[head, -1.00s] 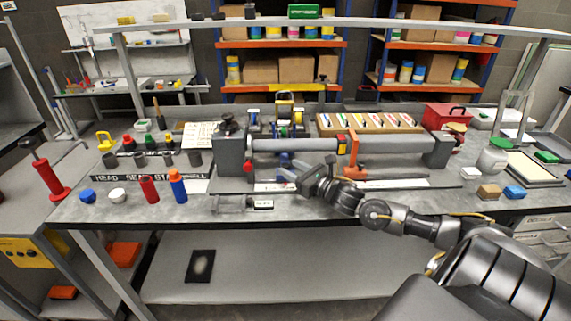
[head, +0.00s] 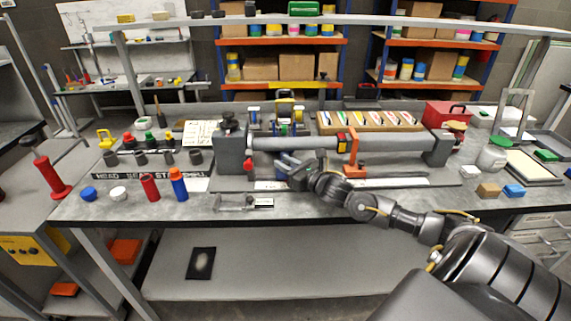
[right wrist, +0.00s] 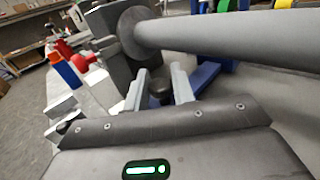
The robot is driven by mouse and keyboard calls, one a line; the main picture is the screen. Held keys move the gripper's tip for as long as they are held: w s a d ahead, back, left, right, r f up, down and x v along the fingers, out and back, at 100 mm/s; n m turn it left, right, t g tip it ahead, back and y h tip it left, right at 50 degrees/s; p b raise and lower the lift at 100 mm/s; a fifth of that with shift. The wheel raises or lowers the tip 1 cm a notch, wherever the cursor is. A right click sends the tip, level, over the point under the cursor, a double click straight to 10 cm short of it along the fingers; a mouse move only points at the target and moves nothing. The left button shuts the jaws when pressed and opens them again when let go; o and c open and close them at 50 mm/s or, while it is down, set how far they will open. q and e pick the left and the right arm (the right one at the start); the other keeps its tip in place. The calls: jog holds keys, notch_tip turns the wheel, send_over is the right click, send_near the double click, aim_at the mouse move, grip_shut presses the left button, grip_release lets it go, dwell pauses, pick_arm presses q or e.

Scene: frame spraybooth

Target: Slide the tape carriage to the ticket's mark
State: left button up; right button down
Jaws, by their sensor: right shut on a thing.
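My right gripper (head: 288,172) is at the front of the long roller fixture, below the left half of its grey tube (head: 290,143). In the right wrist view its two fingers (right wrist: 158,88) stand on either side of a small dark knob (right wrist: 160,92), and it is shut on that knob. A blue part (head: 281,158) sits just behind the gripper, under the tube; blue also shows beside the right finger in the right wrist view (right wrist: 197,78). I cannot tell whether knob and blue part are one carriage. A small white label (head: 264,202) lies at the table's front edge. My left gripper is out of view.
A grey end block (head: 231,155) closes the fixture's left end. An orange upright (head: 352,152) stands right of the gripper. Red and blue bottles (head: 178,185) stand front left. A tray of coloured tools (head: 368,122) lies behind the tube.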

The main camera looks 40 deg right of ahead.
jog(key=shift+d+f+b, duration=0.1)
jog(key=shift+d+b, duration=0.05)
jog(key=shift+b, duration=0.4)
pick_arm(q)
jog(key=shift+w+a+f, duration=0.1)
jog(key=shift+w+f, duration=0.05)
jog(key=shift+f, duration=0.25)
pick_arm(e)
jog(key=c, duration=1.2)
grip_release()
jog(key=shift+s, duration=0.1)
jog(key=s, duration=0.5)
jog(key=s+d+b, duration=0.1)
jog(key=s, duration=0.2)
jog(key=shift+s+d, duration=0.1)
jog(key=shift+s, duration=0.25)
jog(key=shift+s+d, duration=0.1)
jog(key=shift+s, duration=0.55)
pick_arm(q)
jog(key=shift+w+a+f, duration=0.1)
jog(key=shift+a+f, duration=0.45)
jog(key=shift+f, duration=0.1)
pick_arm(e)
jog(key=shift+s, duration=0.35)
